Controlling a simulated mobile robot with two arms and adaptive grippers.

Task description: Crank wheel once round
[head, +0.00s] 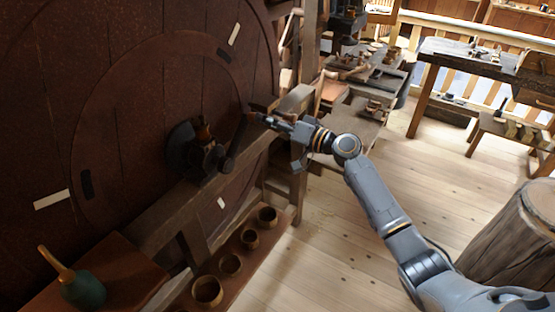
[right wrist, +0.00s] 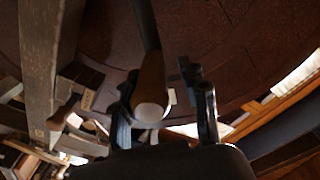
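The large dark red wooden wheel (head: 130,110) fills the left of the head view, with pale and black marks on its face. Its dark hub (head: 205,155) sits at a timber beam. My right gripper (head: 257,117) is in front of the wheel's right part, up and right of the hub. In the right wrist view, a wooden crank handle (right wrist: 152,88) with a pale round end lies between the fingers of my right gripper (right wrist: 165,105). It is close to the left finger, with a gap to the right finger. Whether it touches is unclear. My left gripper is out of view.
A timber beam (head: 170,207) crosses in front of the wheel. A low shelf below holds several wooden bowls (head: 207,291). A wood stump (head: 510,245) stands at right. The plank floor (head: 290,265) between is clear.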

